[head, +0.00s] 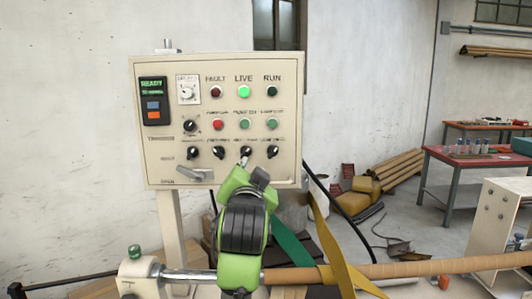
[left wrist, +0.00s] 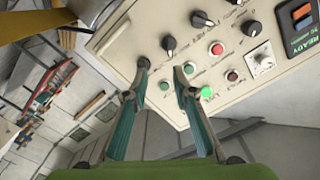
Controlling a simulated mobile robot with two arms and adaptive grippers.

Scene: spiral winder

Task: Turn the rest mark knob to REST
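The control panel (head: 222,130) carries a bottom row of black knobs, including one at the left (head: 193,152), a second (head: 219,152), a third (head: 246,152) and one at the right (head: 272,152). Their labels are too small to read, so I cannot tell which is the rest mark knob. My left gripper (head: 246,166) is just below the third knob. In the left wrist view my left gripper (left wrist: 163,70) is open, its fingers apart with nothing between them gripped. The third knob (left wrist: 169,45) shows just beyond the fingertips. My right gripper is not in view.
The panel also has a lit green LIVE lamp (head: 243,92), a red button (head: 218,125), green buttons, a READY display (head: 153,88) and a grey lever handle (head: 194,174). A long brown roll (head: 420,268) and yellow strap (head: 335,250) lie below right.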

